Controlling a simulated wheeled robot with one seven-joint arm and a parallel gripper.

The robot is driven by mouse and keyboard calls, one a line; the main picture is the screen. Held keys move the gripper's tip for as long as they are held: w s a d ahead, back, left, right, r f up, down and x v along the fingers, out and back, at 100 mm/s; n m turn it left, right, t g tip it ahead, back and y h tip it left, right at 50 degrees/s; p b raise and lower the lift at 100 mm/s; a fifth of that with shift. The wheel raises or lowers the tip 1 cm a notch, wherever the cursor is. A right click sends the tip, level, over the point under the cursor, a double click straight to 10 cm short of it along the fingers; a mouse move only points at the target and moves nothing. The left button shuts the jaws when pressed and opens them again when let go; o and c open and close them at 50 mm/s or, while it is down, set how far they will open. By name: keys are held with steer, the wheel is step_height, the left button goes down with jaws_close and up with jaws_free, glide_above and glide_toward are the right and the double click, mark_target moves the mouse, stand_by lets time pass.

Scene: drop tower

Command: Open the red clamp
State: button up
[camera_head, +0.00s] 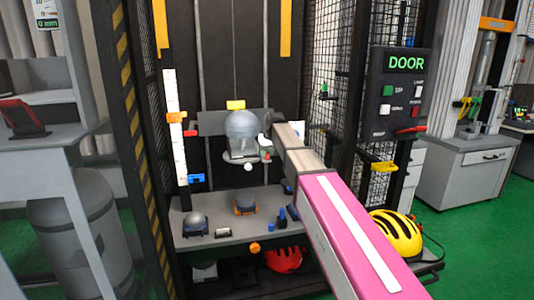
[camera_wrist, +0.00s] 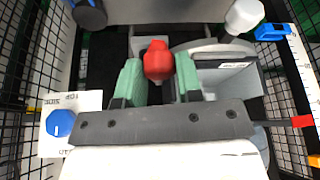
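The red clamp's knob (camera_wrist: 157,62) sits between the two green fingertips of my gripper (camera_wrist: 159,77) in the wrist view. The fingertips are close on both sides of it, and I cannot tell whether they press on it or leave a small gap. In the head view a small red piece (camera_head: 266,156) shows beside the carriage's grey dome (camera_head: 242,126). My pink and grey arm reaches into the tower from the lower right. My fingers are mostly hidden there behind the arm's end.
A shelf (camera_head: 221,233) below holds small dome-shaped pieces. A DOOR panel (camera_head: 400,92) and a yellow helmet (camera_head: 396,235) are at the right. A red helmet (camera_head: 284,260) lies beneath the shelf. A white scale (camera_head: 175,125) stands at the left, and mesh walls enclose the sides.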

steer(key=shift+a+m+h, duration=0.5)
steer(key=shift+a+m, duration=0.05)
steer(key=shift+m, duration=0.75)
steer(key=o, duration=0.9)
steer(key=shift+r, duration=0.1)
steer(key=v, duration=1)
steer(key=shift+s+r, duration=0.25)
steer(key=shift+s, duration=0.1)
